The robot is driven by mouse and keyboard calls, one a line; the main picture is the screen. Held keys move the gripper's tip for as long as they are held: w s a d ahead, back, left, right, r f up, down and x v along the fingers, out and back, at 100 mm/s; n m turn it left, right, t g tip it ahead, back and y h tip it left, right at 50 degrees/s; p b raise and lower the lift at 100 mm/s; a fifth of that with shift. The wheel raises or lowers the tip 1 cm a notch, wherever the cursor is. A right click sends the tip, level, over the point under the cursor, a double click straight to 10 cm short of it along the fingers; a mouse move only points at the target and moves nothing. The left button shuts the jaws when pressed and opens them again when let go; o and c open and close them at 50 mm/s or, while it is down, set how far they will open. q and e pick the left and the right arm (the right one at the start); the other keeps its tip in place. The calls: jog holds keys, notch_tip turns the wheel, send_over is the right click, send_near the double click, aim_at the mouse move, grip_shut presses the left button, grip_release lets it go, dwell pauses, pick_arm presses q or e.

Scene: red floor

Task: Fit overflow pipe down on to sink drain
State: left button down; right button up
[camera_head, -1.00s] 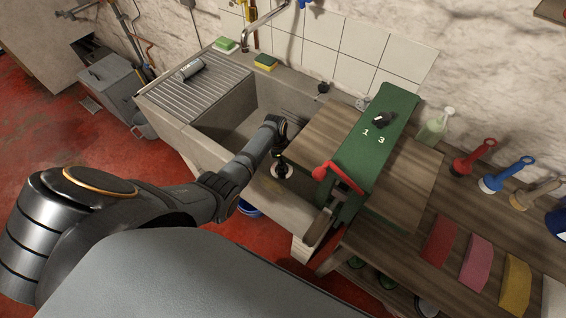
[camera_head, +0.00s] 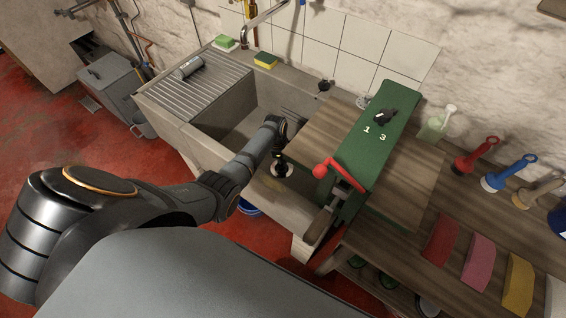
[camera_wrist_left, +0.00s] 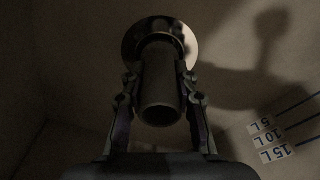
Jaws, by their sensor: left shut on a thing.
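My left gripper (camera_head: 280,154) reaches down into the right part of the stone sink (camera_head: 213,128). In the left wrist view its two fingers (camera_wrist_left: 160,102) are shut on the dark overflow pipe (camera_wrist_left: 160,82), one on each side. The pipe's open round end faces the camera. Its far end lies over the pale round sink drain (camera_wrist_left: 131,40), which also shows below the gripper in the head view (camera_head: 288,171). I cannot tell whether the pipe touches the drain or is seated in it. My right gripper is not in view.
A wooden board with a green block (camera_head: 352,155) and red-knobbed lever (camera_head: 325,168) stands close right of the gripper. Sponges (camera_head: 265,61) lie on the sink's back edge. Marked level labels (camera_wrist_left: 268,140) show on the sink wall. Brushes and coloured blocks (camera_head: 478,262) occupy the right bench.

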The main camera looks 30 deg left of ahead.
pick_arm(q)
jog(key=shift+f+b, duration=0.4)
jog(key=shift+f, duration=0.15)
dwell(0.4)
jog(key=c, duration=0.9)
grip_release()
jog(key=shift+c, duration=0.2)
notch_tip(320, 180, up, 22)
jog(key=p, duration=1.9)
